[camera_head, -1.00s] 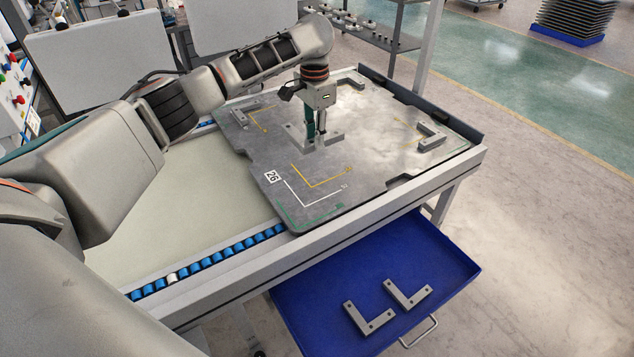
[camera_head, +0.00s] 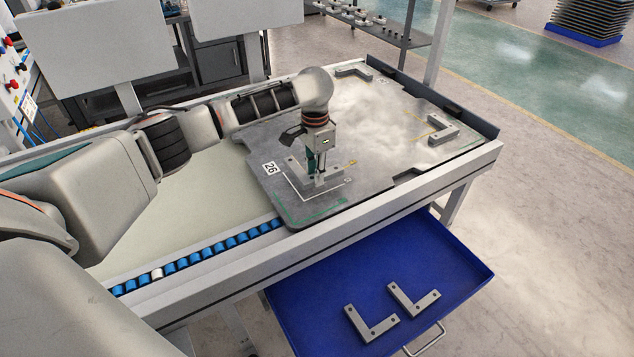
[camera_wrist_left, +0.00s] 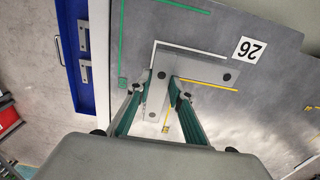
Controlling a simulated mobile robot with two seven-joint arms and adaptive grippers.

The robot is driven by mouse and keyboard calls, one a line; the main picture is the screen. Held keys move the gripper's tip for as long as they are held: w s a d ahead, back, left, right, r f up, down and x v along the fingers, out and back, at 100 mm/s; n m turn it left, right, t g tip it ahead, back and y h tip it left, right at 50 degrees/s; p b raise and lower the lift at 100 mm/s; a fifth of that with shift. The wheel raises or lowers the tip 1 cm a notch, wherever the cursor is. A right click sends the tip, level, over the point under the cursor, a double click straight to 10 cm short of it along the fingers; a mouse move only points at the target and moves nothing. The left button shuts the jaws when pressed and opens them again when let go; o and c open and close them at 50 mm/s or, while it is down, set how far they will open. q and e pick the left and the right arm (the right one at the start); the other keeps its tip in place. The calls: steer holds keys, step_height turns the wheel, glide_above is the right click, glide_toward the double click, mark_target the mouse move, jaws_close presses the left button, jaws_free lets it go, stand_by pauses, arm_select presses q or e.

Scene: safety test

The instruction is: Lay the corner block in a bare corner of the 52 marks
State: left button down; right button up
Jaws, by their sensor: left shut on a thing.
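My left gripper (camera_head: 317,183) is shut on a grey L-shaped corner block (camera_head: 298,170), low over the near part of the grey plate (camera_head: 378,135). In the left wrist view the fingers (camera_wrist_left: 156,84) pinch one leg of the block (camera_wrist_left: 205,66). A white corner line (camera_wrist_left: 188,46) runs just outside the block's outer edges, and a yellow line (camera_wrist_left: 212,85) shows at its inner side. I cannot tell whether the block touches the plate. A tag beside it (camera_head: 269,168) reads 26; I cannot read the small labels by the lines. My right gripper is out of view.
Other corner blocks sit on the plate at the far edge (camera_head: 353,71) and right side (camera_head: 442,130). A blue drawer (camera_head: 440,262) below holds two more (camera_head: 371,324). Green lines (camera_head: 312,216) mark the near plate edge. Blue rollers (camera_head: 215,255) run along the table.

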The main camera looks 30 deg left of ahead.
arm_select(q)
step_height(320, 180, down, 3)
steer(key=shift+s+r+b, duration=0.1)
steer(key=shift+b, duration=0.2)
steer(key=shift+f, duration=0.4)
steer(key=shift+r, duration=0.3)
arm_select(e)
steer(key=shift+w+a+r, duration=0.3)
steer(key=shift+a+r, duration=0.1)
arm_select(q)
steer(key=shift+f, duration=0.2)
steer(key=c, duration=1.8)
jaws_free()
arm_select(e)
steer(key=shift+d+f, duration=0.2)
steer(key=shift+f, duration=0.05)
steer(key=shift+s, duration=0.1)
